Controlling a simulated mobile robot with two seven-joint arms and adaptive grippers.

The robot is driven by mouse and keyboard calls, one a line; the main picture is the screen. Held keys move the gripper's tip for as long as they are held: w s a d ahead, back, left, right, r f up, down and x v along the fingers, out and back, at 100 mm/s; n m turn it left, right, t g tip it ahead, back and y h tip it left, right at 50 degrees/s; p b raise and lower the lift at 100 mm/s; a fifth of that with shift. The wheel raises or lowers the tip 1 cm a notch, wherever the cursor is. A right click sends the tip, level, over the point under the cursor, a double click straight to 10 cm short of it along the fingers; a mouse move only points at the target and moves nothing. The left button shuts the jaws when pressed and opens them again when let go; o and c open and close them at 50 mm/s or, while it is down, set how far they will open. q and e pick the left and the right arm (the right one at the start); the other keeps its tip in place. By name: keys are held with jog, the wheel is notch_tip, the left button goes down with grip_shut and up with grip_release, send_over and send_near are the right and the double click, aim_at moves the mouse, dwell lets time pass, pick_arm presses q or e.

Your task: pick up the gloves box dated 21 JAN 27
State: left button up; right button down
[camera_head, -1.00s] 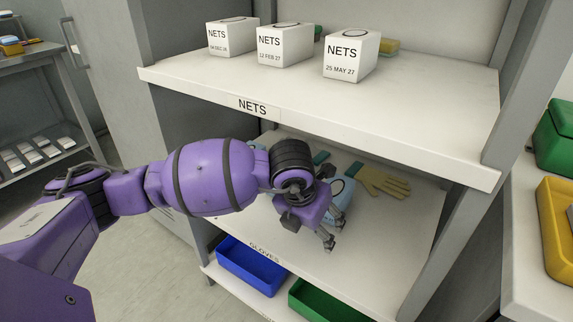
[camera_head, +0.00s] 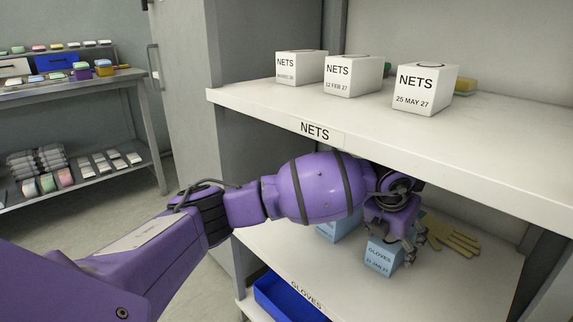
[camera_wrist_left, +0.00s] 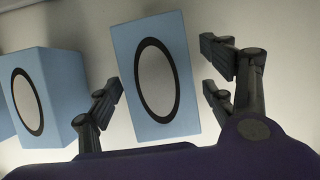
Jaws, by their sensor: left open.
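A light blue gloves box (camera_head: 379,261) stands on the shelf labelled GLOVES; its front reads GLOVES with a date that looks like 21 JAN 27. My left gripper (camera_head: 408,252) is at this box, its fingers by the top and right side. In the left wrist view the box (camera_wrist_left: 158,80) shows its top with a black-ringed oval, between the spread fingers of the left gripper (camera_wrist_left: 165,95). The fingers are open, with a gap on the right side. A second blue box (camera_head: 338,229) stands to the left, partly hidden by my arm; it also shows in the left wrist view (camera_wrist_left: 62,90).
The NETS shelf (camera_head: 280,100) lies close above my arm, with white NETS boxes (camera_head: 425,89) on it. Yellow gloves (camera_head: 452,236) lie right of the gripper. A blue bin (camera_head: 285,298) is below the gloves shelf.

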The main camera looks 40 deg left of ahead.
pick_arm(q)
jog(key=shift+x, duration=0.85)
jog(key=shift+s, duration=0.1)
jog(key=shift+f, duration=0.25)
jog(key=c, duration=1.3)
jog(key=shift+r, duration=0.1)
